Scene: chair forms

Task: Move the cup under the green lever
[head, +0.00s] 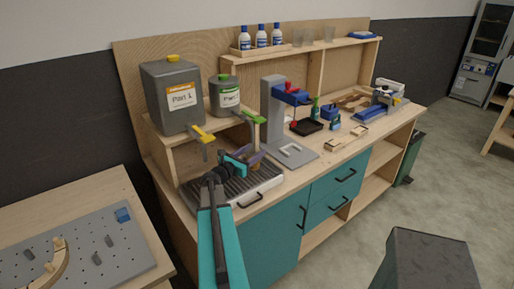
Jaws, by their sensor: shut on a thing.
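The green lever (255,118) sticks out from the front of the grey container labelled Part 2 (226,97). My gripper (249,162) reaches in over the dark ribbed drip tray (226,191). It is shut on a small brownish cup (254,163), which the fingers partly hide. The cup is below the green lever's side of the stand. I cannot tell whether it is exactly beneath the outlet or touches the tray. The yellow lever (203,135) of the larger Part 1 container (170,98) is to the left of my gripper.
A grey press-like stand (271,112) with blue and red parts is right of the tray. A grey pegboard (75,260) lies on the left table. Bottles (261,36) stand on the upper shelf.

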